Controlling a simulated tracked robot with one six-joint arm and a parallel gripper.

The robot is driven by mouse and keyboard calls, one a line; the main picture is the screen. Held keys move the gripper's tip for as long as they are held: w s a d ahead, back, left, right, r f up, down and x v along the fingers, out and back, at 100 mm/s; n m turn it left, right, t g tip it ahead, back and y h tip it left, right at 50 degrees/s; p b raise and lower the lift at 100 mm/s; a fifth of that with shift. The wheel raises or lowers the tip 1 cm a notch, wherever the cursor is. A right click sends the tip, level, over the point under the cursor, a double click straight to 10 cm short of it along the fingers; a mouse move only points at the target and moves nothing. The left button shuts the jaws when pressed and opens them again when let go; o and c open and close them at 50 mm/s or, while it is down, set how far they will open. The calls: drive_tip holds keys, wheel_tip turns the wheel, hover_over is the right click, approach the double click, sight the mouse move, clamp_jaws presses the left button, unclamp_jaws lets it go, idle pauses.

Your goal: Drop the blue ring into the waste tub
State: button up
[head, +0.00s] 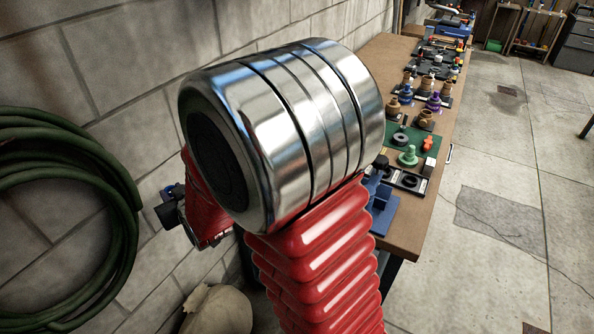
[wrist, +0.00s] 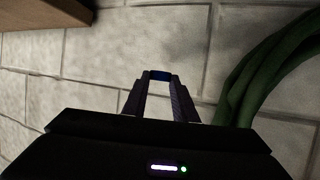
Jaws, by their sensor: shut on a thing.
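My gripper (wrist: 160,84) is shut on the blue ring (wrist: 159,75). Only a small dark blue piece of the ring shows between the fingertips in the wrist view. Behind it are the block wall and part of a green hose. In the head view my gripper (head: 172,212) is partly visible by the wall, left of my red and chrome arm, which hides much of the middle. I cannot identify the waste tub in either view.
A wooden workbench (head: 412,215) with several fittings and tools runs along the wall. A coiled green hose (head: 120,215) hangs on the block wall at left. A rounded beige object (head: 217,312) sits low beside my arm. The concrete floor (head: 500,250) at right is open.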

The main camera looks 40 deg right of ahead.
drive_tip(key=s+d+r, duration=0.1)
drive_tip(key=d+r, duration=0.1)
drive_tip(key=d, duration=1.2)
drive_tip(key=d+r, duration=0.3)
drive_tip(key=d, duration=1)
drive_tip(key=s+d, duration=0.7)
drive_tip(key=d, duration=0.3)
drive_tip(key=shift+s+f+m+h, duration=0.2)
drive_tip(key=shift+f+m+h, duration=0.1)
drive_tip(key=shift+f+h, duration=0.1)
drive_tip(key=shift+f, duration=0.1)
drive_tip(key=shift+f, duration=2.9)
drive_tip(key=o, duration=1.1)
